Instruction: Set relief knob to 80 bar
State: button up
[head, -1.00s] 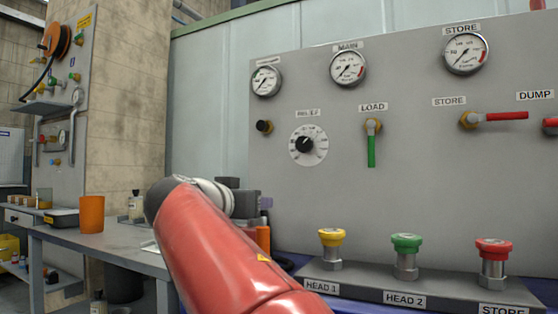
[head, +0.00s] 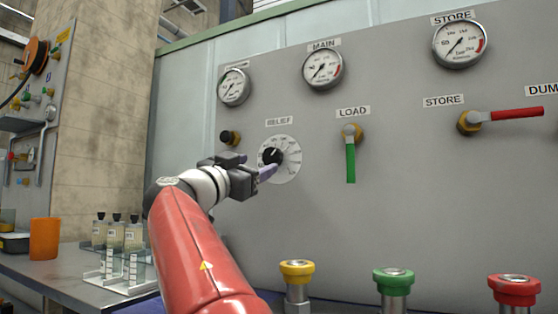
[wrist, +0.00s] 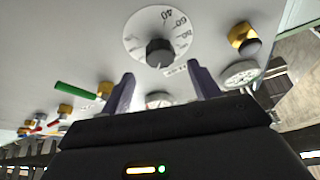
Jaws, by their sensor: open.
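The relief knob (head: 272,156) is a black knob on a round white dial (head: 291,162) under the RELIEF label on the grey panel. In the wrist view the knob (wrist: 160,53) stands out from the dial (wrist: 157,28), where 40 and 60 can be read; which mark the knob points at cannot be told. My gripper (head: 256,166) is close to the dial's lower left in the head view and covers part of it. In the wrist view my gripper (wrist: 162,92) is open and empty, its two purple fingers apart, with the knob showing beyond them, roughly between their tips.
A small black knob (head: 230,138) sits left of the dial. The green LOAD lever (head: 351,163) hangs down at its right, and the red STORE lever (head: 516,114) lies farther right. Gauges (head: 323,69) are above. Yellow (head: 297,270), green and red buttons stand below.

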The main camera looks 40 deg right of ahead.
aim_at(270, 158)
jog(key=p+x, duration=0.2)
jog(key=x, duration=0.4)
jog(key=shift+r+p, duration=0.25)
jog(key=shift+p, duration=0.15)
jog(key=shift+w+d, duration=0.1)
jog(key=shift+d, duration=0.35)
jog(key=shift+c, duration=0.3)
jog(key=c, duration=0.9)
